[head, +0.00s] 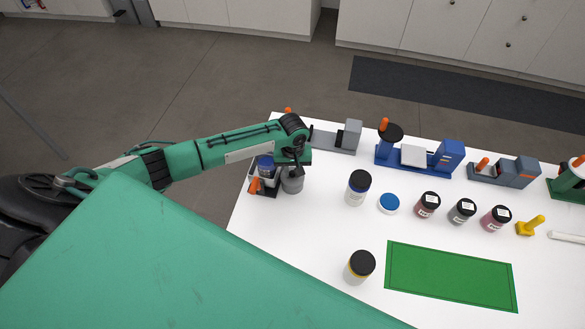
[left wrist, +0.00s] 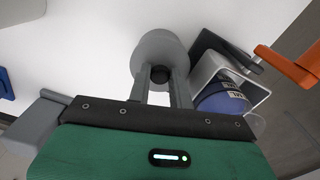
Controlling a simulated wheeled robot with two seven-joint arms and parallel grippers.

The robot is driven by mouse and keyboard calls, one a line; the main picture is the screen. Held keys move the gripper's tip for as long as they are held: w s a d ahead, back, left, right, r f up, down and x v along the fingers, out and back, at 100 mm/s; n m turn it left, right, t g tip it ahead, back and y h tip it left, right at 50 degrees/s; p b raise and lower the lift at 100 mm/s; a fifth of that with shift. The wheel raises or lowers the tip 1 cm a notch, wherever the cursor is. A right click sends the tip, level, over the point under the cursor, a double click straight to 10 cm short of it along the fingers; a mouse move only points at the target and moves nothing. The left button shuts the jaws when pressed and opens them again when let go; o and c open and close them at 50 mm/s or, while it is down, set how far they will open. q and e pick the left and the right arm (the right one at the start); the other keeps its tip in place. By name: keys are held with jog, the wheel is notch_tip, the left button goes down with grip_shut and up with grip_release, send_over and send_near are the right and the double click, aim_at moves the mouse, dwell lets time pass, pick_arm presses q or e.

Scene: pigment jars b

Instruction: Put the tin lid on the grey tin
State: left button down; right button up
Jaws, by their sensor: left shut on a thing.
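My left gripper (head: 297,168) points down at the table's left end. Its two fingers (left wrist: 161,82) are shut on the dark knob (left wrist: 160,73) of the tin lid. The grey tin (head: 292,183) stands directly below the gripper in the head view, upright on the white table. In the left wrist view a round grey shape (left wrist: 158,48) lies under the knob, where lid and tin line up closely. The gripper partly hides the lid, and I cannot tell whether it rests on the tin. My right gripper is not in view.
Close left of the tin is a holder (head: 262,188) with a blue-topped jar (head: 265,163) and an orange handle (head: 254,186). A black-lidded jar (head: 357,188), a blue lid (head: 389,203) and several small jars stand to the right. A green mat (head: 450,276) lies in front.

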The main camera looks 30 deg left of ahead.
aim_at(292, 173)
pick_arm(q)
jog(key=shift+f, duration=0.15)
dwell(0.3)
jog(key=c, duration=1.2)
grip_release()
jog(key=shift+r, duration=0.45)
notch_tip(292, 173, up, 13)
jog(key=b, duration=0.2)
jog(key=shift+b, duration=0.3)
jog(key=shift+f, duration=0.1)
